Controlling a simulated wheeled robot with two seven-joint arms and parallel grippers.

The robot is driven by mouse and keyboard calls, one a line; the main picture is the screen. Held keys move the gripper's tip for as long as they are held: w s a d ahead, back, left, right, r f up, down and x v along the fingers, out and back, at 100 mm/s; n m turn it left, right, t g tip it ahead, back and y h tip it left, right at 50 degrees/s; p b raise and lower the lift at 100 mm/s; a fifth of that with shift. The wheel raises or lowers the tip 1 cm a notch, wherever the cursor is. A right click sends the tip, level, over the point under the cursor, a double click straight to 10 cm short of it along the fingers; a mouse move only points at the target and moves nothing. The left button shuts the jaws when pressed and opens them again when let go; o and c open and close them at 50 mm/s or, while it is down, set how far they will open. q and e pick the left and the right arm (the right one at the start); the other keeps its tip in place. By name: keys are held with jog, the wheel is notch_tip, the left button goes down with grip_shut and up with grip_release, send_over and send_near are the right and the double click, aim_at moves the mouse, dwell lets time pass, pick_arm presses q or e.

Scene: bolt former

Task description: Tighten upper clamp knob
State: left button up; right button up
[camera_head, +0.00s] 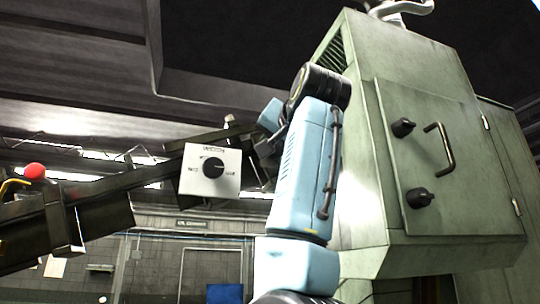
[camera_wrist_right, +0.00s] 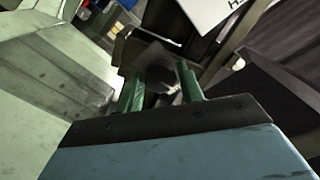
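Two dark knobs sit on the green cabinet door at the right of the head view: an upper knob (camera_head: 403,127) and a lower knob (camera_head: 419,198). I cannot tell whether the upper one is the clamp knob. My right gripper (camera_head: 266,148) is left of the cabinet, beside the dark sloping rail, partly hidden by my blue arm. In the right wrist view its two green fingers (camera_wrist_right: 162,92) stand apart. A dark, blurred part (camera_wrist_right: 158,76) shows between or just beyond them; I cannot tell whether they touch it. My left gripper is out of view.
A white box with a black dial (camera_head: 211,168) hangs left of my right gripper. The dark sloping rail (camera_head: 100,190) runs left, with a red button (camera_head: 34,171) near its end. The green cabinet (camera_head: 405,60) stands close right of my arm.

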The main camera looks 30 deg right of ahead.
grip_shut()
jog(key=n+b, duration=0.1)
jog(key=n, duration=0.6)
jog(key=shift+n, duration=0.4)
jog(key=o, duration=0.6)
grip_release()
jog(key=shift+s, duration=0.15)
jog(key=shift+s+a+b, duration=0.1)
jog(key=shift+s+b, duration=0.25)
jog(key=shift+b, duration=0.1)
jog(key=b+v, duration=0.2)
jog(key=v, duration=0.5)
jog(key=shift+b, duration=0.3)
